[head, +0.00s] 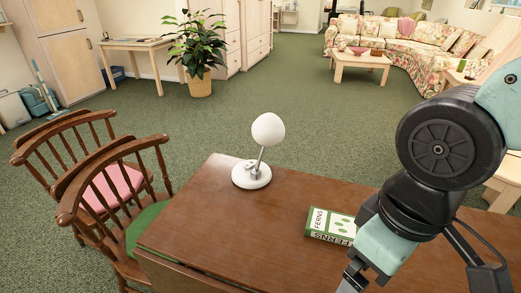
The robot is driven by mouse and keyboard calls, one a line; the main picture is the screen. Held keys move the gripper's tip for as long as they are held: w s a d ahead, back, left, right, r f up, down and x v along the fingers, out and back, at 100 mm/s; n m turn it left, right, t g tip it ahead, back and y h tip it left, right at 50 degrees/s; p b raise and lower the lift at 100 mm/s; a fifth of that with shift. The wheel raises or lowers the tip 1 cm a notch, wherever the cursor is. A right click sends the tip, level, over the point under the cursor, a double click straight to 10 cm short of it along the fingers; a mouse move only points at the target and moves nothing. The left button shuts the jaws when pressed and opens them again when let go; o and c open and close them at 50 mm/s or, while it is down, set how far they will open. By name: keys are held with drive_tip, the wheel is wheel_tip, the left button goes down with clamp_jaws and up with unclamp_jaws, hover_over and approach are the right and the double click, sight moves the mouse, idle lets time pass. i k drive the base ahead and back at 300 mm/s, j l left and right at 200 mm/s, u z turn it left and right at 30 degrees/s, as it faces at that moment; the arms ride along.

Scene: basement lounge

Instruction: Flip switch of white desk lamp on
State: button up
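The white desk lamp (267,131) stands upright near the far left edge of the brown wooden table (215,215). It has a round white head, a short grey stem and a round white base. A small grey part shows on top of the base beside the stem; it is too small to tell whether it is the switch. My arm comes in from the right, and part of my gripper (352,282) shows at the bottom edge, well to the right of and nearer than the lamp. Its fingertips are cut off by the frame, so its opening is unclear.
A green and white box marked FERNS (331,225) lies on the table between the lamp and my arm. Two wooden chairs (118,185) stand at the table's left side. The tabletop around the lamp is clear. A potted plant (199,82) stands on the carpet behind.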

sight(250, 164)
drive_tip(key=j+u, duration=0.25)
drive_tip(key=j, duration=0.45)
drive_tip(key=j+u, duration=0.3)
drive_tip(key=j, duration=0.4)
